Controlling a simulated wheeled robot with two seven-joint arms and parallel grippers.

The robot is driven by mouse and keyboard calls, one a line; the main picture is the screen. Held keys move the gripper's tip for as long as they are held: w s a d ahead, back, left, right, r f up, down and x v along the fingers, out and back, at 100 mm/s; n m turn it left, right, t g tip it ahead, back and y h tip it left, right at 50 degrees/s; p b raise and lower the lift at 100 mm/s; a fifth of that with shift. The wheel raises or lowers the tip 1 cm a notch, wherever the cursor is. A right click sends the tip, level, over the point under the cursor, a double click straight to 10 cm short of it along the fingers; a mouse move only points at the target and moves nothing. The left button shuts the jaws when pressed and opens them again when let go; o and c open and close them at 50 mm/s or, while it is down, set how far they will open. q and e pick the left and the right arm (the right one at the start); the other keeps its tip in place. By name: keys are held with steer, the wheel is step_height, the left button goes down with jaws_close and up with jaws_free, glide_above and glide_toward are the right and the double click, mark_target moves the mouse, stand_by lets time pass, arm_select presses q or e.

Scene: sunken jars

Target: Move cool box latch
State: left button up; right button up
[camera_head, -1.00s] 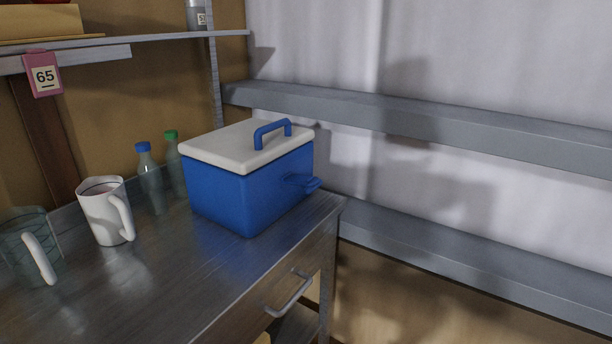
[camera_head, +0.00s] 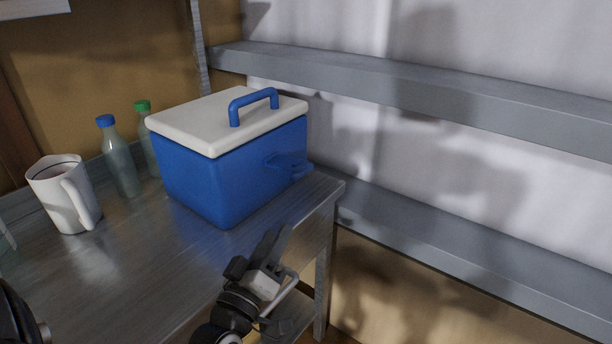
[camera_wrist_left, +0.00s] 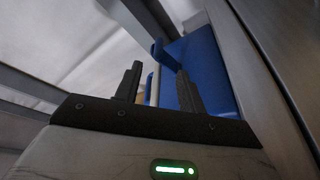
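The cool box (camera_head: 225,180) stands on the metal table, with a blue body, a white lid (camera_head: 215,118) lying shut on top and a blue handle (camera_head: 254,100). The blue latch (camera_head: 287,165) sticks out from its right-hand side. The blue box (camera_wrist_left: 208,68) shows beyond the fingers there. My right gripper is not in view.
A white mug (camera_head: 60,195) and two bottles, one blue-capped (camera_head: 121,165) and one green-capped (camera_head: 147,135), stand left of the box. Grey ledges (camera_head: 420,88) line the wall at right.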

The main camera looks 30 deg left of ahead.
mark_target(300, 169)
arm_select(q)
steer(key=shift+n, duration=0.4)
steer(key=x, duration=1.1)
steer(key=a+r+p+x, duration=0.1)
steer(key=x, duration=0.4)
steer(key=shift+s+a+r, duration=0.1)
steer(key=shift+a+r, duration=0.05)
steer(key=shift+y, duration=0.4)
jaws_close()
